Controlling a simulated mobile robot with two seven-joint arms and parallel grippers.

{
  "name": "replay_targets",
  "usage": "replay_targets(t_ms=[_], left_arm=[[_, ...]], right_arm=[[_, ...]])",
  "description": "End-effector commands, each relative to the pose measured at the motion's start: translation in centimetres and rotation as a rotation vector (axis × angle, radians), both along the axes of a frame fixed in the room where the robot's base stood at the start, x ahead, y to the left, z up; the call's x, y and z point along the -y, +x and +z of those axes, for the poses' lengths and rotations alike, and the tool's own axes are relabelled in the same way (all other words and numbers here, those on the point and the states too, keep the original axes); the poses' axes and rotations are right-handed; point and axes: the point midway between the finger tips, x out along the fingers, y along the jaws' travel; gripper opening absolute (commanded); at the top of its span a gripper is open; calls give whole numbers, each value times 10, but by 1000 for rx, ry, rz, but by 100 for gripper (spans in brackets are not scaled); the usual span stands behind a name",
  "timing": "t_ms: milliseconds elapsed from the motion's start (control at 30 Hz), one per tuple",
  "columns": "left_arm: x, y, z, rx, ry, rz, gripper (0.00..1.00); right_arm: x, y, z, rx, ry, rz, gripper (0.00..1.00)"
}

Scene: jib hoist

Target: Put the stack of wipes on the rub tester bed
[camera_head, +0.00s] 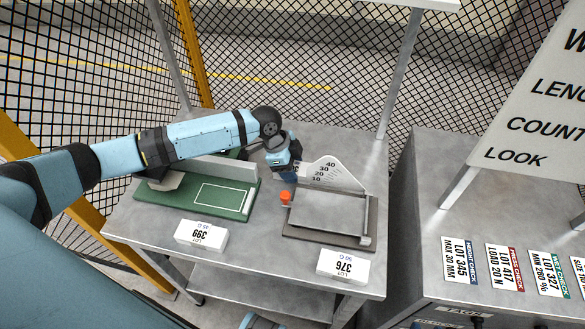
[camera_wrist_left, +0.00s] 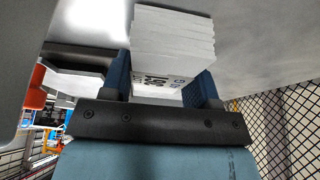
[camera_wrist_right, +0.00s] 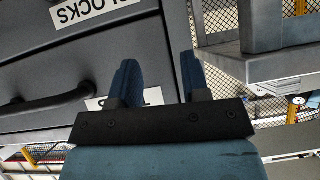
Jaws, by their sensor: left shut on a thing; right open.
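My left gripper (camera_head: 288,172) is above the metal table, between two testers. In the left wrist view it (camera_wrist_left: 160,84) is shut on the stack of wipes (camera_wrist_left: 172,40), a white layered block with a printed label. The stack is mostly hidden in the head view. A green board (camera_head: 165,212) with a white outlined rectangle lies to the left. A grey tilt-plate device (camera_head: 332,209) with a 10-40 scale and an orange knob stands to the right. I cannot tell for certain which is the rub tester. My right gripper (camera_wrist_right: 157,82) is open and empty, by a grey drawer front.
White lot blocks 399 (camera_head: 201,237) and 376 (camera_head: 343,267) lie at the table's front. A grey cabinet (camera_head: 430,190) with lot cards and a sign panel (camera_head: 530,110) stand to the right. Black mesh fencing (camera_head: 270,60) is behind. The table's back right is clear.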

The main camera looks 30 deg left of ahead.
Motion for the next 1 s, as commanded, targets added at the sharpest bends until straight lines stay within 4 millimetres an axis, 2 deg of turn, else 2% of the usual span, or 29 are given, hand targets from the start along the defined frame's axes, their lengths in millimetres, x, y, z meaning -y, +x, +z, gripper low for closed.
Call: replay_targets(t_ms=[167,267,700,900,1000], left_arm=[[0,1,17,2,0,0,26],[0,1,35,4,0,-1,26],[0,1,144,5,-1,-1,26],[0,1,178,3,0,-1,26],[0,1,190,1,-2,0,26]], right_arm=[[0,0,-1,-1,0,0,43],[0,0,0,0,-1,1,43],[1,0,5,6,-7,3,43],[2,-1,6,6,-10,5,43],[2,-1,6,7,-10,5,43]])
